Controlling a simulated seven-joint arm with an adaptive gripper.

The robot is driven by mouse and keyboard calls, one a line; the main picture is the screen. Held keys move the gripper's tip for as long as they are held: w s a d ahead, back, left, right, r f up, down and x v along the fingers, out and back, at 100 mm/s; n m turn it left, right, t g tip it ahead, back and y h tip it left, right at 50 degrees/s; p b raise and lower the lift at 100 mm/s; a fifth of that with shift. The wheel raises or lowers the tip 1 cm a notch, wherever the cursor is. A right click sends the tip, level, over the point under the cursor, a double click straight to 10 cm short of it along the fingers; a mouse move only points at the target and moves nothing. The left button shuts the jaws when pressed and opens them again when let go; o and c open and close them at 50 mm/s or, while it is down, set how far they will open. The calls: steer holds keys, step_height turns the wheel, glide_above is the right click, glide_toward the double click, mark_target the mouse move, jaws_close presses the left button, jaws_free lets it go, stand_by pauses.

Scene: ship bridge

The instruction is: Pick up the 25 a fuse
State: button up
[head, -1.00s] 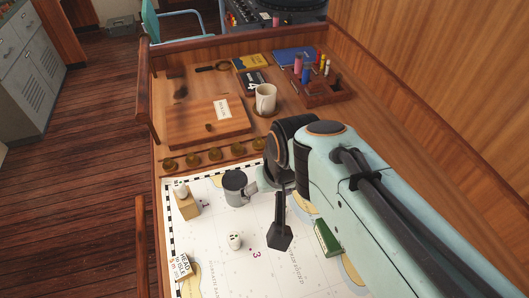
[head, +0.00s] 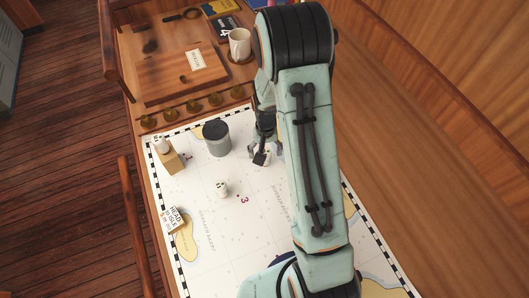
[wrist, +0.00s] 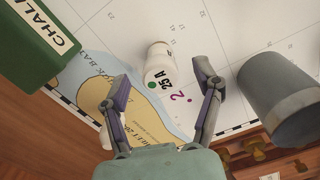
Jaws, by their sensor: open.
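The 25 A fuse (wrist: 159,64) is a small white cylinder with "25 A" and a green dot on its side. In the wrist view it is on the chart, its labelled end between the fingertips of my gripper (wrist: 163,84). My gripper is open, with a finger on either side and a gap to the right one. I cannot tell whether the left finger touches the fuse. In the head view my gripper (head: 265,152) is low over the chart (head: 215,240), left of my arm, and the fuse is hard to make out there.
A grey mug (wrist: 280,98) stands close right of my gripper in the wrist view; it also shows in the head view (head: 216,139). A green chalk box (wrist: 35,42) is at upper left. A white dotted piece (head: 221,188) and a wooden block (head: 170,158) stand on the chart.

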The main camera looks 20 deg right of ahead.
steer(key=shift+f, duration=0.6)
jaws_close()
